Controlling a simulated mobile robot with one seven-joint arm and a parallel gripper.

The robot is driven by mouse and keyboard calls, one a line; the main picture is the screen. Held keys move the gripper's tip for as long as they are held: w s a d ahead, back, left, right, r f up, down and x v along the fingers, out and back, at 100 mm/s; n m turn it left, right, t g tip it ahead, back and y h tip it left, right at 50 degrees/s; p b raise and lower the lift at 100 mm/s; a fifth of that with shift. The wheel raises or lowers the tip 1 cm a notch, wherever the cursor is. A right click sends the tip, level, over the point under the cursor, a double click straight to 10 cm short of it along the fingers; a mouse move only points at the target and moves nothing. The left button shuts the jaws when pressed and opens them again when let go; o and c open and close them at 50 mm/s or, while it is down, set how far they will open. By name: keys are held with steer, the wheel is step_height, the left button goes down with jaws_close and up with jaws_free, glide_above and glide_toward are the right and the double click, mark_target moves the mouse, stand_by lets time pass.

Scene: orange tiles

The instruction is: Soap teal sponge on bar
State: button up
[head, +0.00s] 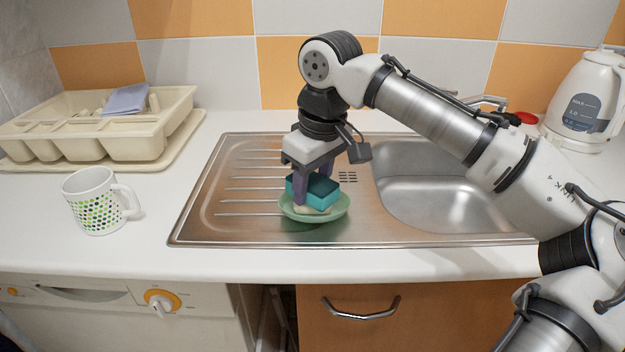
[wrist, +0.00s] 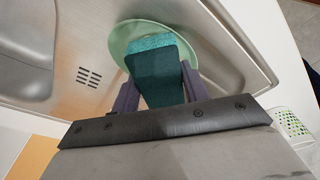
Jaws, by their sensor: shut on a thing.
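The teal sponge (head: 322,190) is held between the fingers of my gripper (head: 313,188), which is shut on it. The sponge also shows in the wrist view (wrist: 158,72), with a purple-grey finger on each side. A pale soap bar (head: 304,210) shows as a light edge under the sponge, in a green dish (head: 338,214). The sponge appears to rest on the bar or sit very close above it; I cannot tell which. Most of the bar is hidden by the sponge. The dish stands on the ribbed steel drainboard (head: 235,200).
The sink basin (head: 430,200) is right of the dish, below my arm. A white mug with green dots (head: 93,202) stands left of the drainboard. A cream cutlery tray (head: 100,140) with a folded cloth (head: 126,99) is at back left. A white kettle (head: 584,100) stands at back right.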

mark_target(312, 179)
steer(key=shift+f, duration=0.45)
stand_by(2.0)
steer(key=shift+p, duration=0.3)
step_height(312, 179, up, 7)
steer(key=p, duration=0.7)
steer(key=shift+r, duration=0.1)
